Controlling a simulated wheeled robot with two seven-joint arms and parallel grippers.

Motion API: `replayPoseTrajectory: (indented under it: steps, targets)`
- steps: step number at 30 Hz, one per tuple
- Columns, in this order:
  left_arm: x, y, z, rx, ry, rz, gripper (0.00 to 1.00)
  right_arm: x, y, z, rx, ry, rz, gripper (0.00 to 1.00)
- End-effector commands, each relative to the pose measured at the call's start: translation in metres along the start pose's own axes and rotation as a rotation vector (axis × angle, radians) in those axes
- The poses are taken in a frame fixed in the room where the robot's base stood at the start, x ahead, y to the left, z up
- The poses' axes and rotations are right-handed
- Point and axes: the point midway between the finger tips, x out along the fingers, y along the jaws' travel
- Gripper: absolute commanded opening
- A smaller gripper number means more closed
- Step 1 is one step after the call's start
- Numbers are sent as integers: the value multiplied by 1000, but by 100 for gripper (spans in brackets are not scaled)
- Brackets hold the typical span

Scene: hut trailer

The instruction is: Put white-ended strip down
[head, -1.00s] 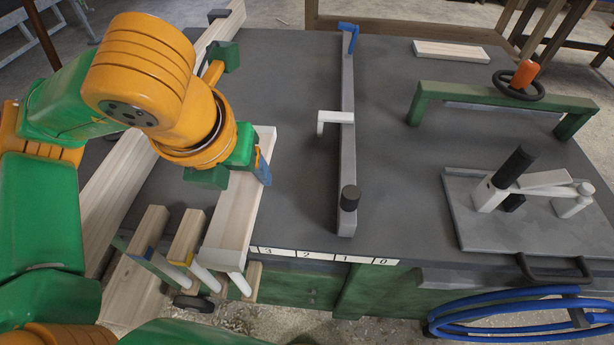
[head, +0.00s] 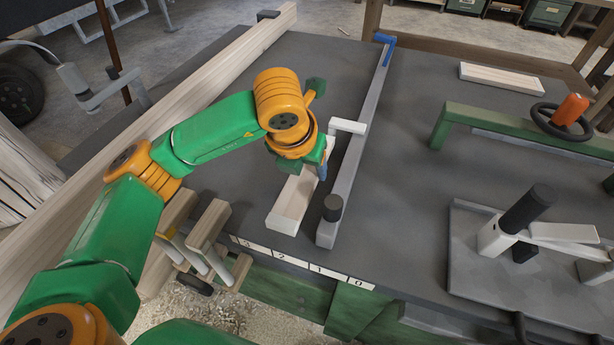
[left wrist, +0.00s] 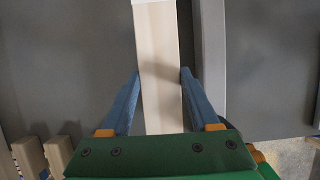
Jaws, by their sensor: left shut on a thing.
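The pale wooden strip (head: 292,207) is in my left gripper (head: 323,168), over the grey table just left of the grey fence bar (head: 357,150). It runs roughly parallel to the bar with a narrow gap. In the left wrist view the strip (left wrist: 160,95) passes between the blue fingers of the left gripper (left wrist: 158,75). A white end shows at that view's top edge. I cannot tell whether the strip touches the tabletop. The arm's wrist hides part of it in the head view. My right gripper is not in view.
A white stop (head: 348,126) juts left from the bar near the strip's far end. A black knob (head: 332,207) tops the bar's near end. A numbered scale (head: 300,262) lines the front edge. A lever fixture (head: 525,240) is at right.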

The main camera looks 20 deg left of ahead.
Motion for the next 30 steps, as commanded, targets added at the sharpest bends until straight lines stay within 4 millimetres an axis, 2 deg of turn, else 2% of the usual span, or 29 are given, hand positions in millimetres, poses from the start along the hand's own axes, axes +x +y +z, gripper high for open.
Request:
replayPoseTrajectory:
  steps: [3,6,17,18,21,30]
  targets:
    - [22,0,-5,2,6,3,1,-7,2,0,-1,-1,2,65]
    - [34,0,-9,0,1,2,1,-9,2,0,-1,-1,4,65]
    - [39,0,-11,0,-2,1,1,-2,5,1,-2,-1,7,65]
    - [39,0,-11,0,-1,1,64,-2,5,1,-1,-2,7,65]
    - [38,0,-11,0,-1,1,91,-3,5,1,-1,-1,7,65]
    - [37,0,-10,0,-1,1,92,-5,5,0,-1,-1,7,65]
